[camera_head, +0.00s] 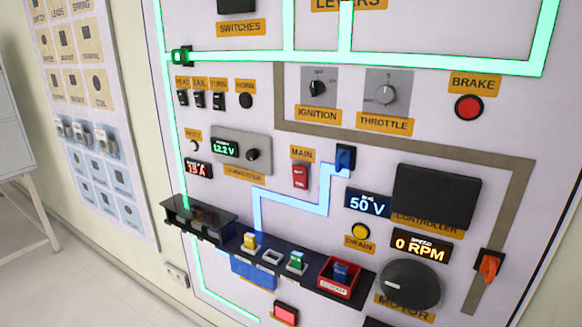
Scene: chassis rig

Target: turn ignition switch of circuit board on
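The ignition switch (317,88) is a black knob on a grey plate, above an orange label reading IGNITION. Small markings sit around the knob, but they are too small to read surely. The knob's pointer looks tilted, and I cannot tell which position it marks. The circuit board (300,225) is a large white wall panel filling most of the head view. Neither of my grippers shows in this view.
A throttle knob (386,92) sits just right of the ignition. A red brake button (468,107) is farther right. A red main switch (300,175) is below. A black shelf (222,229) and trays stick out at the lower middle. A parts board (95,120) hangs at left.

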